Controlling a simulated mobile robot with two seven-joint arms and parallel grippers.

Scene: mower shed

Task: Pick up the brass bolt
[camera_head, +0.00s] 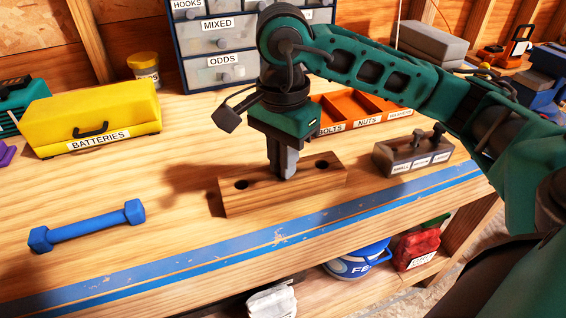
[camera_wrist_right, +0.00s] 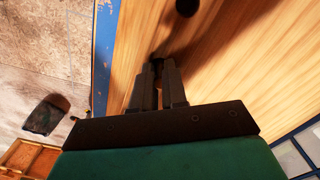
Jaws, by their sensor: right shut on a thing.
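A wooden block (camera_head: 320,184) with dark round holes lies on the bench, and a hole of it (camera_wrist_right: 187,6) shows in the wrist view. My right gripper (camera_head: 286,172) points down over the middle of the block, its fingertips close to the top. In the wrist view the fingers of my right gripper (camera_wrist_right: 159,72) are close together, shut on a small dark thing at the tips. This seems to be the brass bolt, almost wholly hidden by the fingers; its colour and depth in the block cannot be told. My left gripper is not in view.
A grey holder (camera_head: 394,163) with dark upright pieces stands right of the block. An orange bin tray (camera_head: 350,107) and drawer cabinet stand behind. A blue dumbbell-shaped thing (camera_head: 88,227) and yellow batteries box (camera_head: 88,115) lie left. The blue-striped front edge (camera_head: 230,255) is close.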

